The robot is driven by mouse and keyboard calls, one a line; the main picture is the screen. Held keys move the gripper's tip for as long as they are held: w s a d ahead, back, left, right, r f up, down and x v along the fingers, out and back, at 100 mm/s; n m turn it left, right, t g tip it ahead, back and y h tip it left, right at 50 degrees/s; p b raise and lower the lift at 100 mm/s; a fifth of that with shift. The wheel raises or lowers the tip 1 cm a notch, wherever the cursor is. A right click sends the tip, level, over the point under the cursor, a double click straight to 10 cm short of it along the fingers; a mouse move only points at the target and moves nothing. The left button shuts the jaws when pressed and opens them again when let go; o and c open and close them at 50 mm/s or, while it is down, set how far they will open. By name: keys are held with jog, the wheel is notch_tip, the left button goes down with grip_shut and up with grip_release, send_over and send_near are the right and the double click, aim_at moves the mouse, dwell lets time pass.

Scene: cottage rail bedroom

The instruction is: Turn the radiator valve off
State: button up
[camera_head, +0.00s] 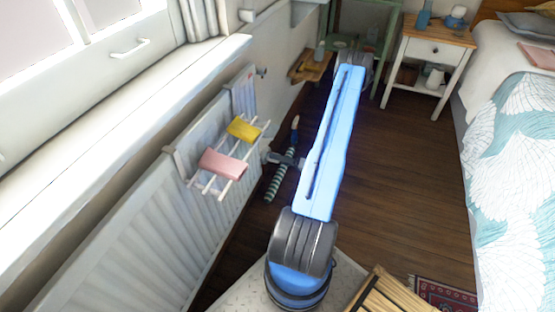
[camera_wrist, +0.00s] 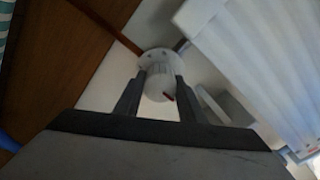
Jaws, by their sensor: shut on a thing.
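The radiator valve (camera_wrist: 158,60) is a round white knob with a small red mark, seen in the wrist view at the end of the radiator. My gripper (camera_wrist: 160,84) has one dark finger on each side of the knob and is shut on it. The white ribbed radiator (camera_head: 130,235) runs along the left wall under the window in the head view; its edge also fills the upper right of the wrist view (camera_wrist: 265,60). In the head view my gripper (camera_head: 270,157) reaches left from behind my blue arm to the radiator's far end. The knob cannot be made out there.
A rack with a pink cloth (camera_head: 223,165) and a yellow cloth (camera_head: 243,130) hangs on the radiator. A striped roll (camera_head: 279,181) lies on the floor by my gripper. A nightstand (camera_head: 432,52) and bed (camera_head: 515,150) stand right. The wooden floor (camera_head: 405,170) between is clear.

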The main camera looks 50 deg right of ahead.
jog(key=shift+n, duration=0.3)
jog(key=o, duration=1)
jog(key=shift+o, duration=0.2)
jog(key=v, duration=1.7)
jog(key=shift+s, duration=0.25)
jog(key=shift+d+f, duration=0.1)
jog(key=shift+s, duration=0.1)
